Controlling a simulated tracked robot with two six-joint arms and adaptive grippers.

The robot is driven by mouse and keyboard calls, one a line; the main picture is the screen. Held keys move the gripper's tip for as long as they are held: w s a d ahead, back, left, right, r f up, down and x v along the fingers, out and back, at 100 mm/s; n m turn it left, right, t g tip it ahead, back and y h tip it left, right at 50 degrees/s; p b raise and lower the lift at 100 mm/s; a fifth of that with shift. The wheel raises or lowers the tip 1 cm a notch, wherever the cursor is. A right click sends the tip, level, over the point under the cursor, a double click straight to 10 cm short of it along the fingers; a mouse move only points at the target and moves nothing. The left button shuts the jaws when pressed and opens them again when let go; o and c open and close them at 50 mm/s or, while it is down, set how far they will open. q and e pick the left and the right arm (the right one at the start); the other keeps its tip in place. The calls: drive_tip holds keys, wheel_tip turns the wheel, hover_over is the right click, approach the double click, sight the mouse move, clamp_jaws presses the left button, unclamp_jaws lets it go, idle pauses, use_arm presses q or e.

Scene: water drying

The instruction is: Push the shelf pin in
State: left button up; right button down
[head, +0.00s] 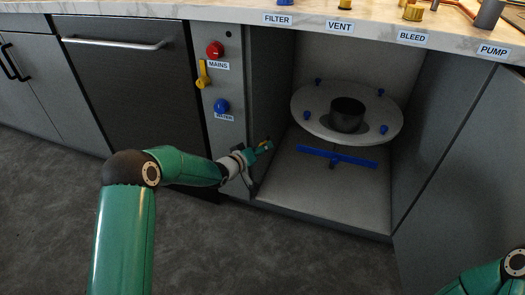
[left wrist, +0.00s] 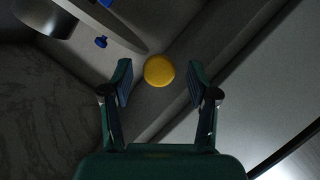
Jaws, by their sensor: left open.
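A round yellow knob, which looks like the shelf pin (left wrist: 159,71), shows in the left wrist view on the grey cabinet side wall. A small yellow spot of it may also show at the gripper tip in the head view. My left gripper (head: 262,148) is at the left edge of the open cabinet. Its two fingers (left wrist: 159,80) are spread, with the yellow knob between and beyond their tips. No contact shows, and the gap ahead is hard to judge. How far the pin stands out cannot be told.
A round white shelf (head: 310,120) with blue pegs and a dark cup (head: 347,115) is in the cabinet. A blue T-shaped bar (head: 350,161) is below it. Red mains button (head: 215,49), yellow lever (head: 203,74) and blue knob (head: 222,106) are on the left panel. My right arm shows lower right.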

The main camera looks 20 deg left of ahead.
use_arm(q)
drive_tip(key=shift+x, duration=1)
clamp_jaws()
